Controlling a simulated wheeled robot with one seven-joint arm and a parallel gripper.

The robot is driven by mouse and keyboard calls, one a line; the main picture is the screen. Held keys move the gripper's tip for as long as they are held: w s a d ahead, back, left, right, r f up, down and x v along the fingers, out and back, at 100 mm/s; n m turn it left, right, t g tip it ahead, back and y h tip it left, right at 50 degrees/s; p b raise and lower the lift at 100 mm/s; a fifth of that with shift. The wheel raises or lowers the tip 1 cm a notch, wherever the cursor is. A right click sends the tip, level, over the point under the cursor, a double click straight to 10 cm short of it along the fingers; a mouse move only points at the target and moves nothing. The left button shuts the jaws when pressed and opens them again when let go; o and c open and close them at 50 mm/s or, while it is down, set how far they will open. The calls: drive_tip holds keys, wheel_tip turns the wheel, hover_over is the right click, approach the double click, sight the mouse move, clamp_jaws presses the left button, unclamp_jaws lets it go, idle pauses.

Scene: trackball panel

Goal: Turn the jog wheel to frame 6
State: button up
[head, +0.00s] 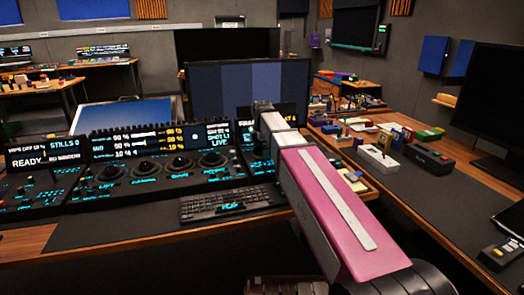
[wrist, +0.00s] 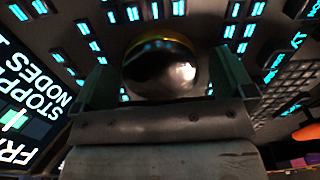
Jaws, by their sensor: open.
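In the wrist view a shiny dark round knob with a gold band (wrist: 160,68), which looks like the jog wheel, sits between the two fingers of my gripper (wrist: 162,80). The fingers are open, one on each side of it; I cannot tell whether they touch it. In the head view my pink arm hides the wheel and my fingertips. A panel screen (wrist: 28,95) at the left of the wrist view shows cut-off words, "STOPP" and "FR".
Lit blue-labelled keys surround the knob. Left of my arm are a console with several dark trackballs (head: 145,170) and a keyboard (head: 228,203). Small coloured boxes (head: 378,157) stand on the right desk, with a large dark monitor (head: 493,105) beyond.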

drive_tip(key=c, duration=0.9)
drive_tip(key=shift+o, duration=0.2)
drive_tip(key=shift+m, duration=0.3)
drive_tip(key=m, duration=0.4)
drive_tip(key=shift+s+m, duration=0.1)
drive_tip(key=shift+m, duration=0.2)
drive_tip(key=m, duration=0.4)
drive_tip(key=shift+s, duration=0.1)
drive_tip(key=m, duration=0.7)
drive_tip(key=shift+a+m, duration=0.15)
drive_tip(key=shift+m, duration=0.15)
drive_tip(key=m, duration=0.6)
drive_tip(key=shift+a+m, duration=0.1)
drive_tip(key=shift+m, duration=0.3)
